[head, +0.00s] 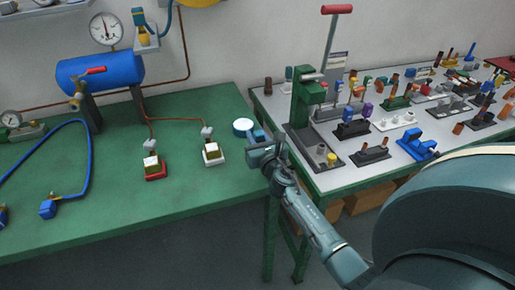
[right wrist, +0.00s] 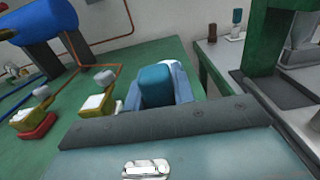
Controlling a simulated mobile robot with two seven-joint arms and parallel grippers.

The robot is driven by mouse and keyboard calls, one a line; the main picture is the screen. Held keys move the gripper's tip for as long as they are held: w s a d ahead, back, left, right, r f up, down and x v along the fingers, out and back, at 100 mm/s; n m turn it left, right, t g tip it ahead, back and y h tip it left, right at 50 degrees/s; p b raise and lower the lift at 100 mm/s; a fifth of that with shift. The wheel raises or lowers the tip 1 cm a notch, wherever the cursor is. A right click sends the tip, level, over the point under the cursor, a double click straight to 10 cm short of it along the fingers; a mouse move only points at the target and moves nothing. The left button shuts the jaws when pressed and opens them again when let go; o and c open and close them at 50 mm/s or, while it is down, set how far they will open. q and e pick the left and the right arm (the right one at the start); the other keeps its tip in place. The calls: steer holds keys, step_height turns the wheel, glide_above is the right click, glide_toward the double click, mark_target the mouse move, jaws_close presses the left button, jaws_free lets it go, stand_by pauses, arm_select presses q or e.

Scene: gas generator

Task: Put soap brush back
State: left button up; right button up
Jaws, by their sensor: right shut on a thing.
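My right gripper (head: 262,140) is over the right end of the green table, low and close to the tabletop. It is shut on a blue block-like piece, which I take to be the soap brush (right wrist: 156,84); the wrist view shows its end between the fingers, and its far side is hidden. A round blue dish with a white top (head: 243,125) stands on the green table just beyond the fingertips. I cannot tell whether the held piece touches the dish. My left gripper is not in view.
The green table (head: 210,215) is clear in front. Two valve blocks, one on a red base (head: 154,172) and one on a white base (head: 212,153), stand left of my gripper. A green press (head: 309,95) and several fixtures stand on the grey table at right. A blue tank (head: 100,75) is at back left.

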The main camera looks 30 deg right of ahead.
steer(key=shift+f+b, duration=1.15)
steer(key=shift+f, duration=0.6)
steer(key=o, duration=1)
steer(key=shift+r, duration=0.2)
steer(key=shift+s+p, duration=0.2)
steer(key=shift+p, duration=0.15)
steer(key=v, duration=1.1)
steer(key=shift+s+a+b, duration=0.2)
steer(key=shift+s+b, duration=0.1)
steer(key=shift+b, duration=0.05)
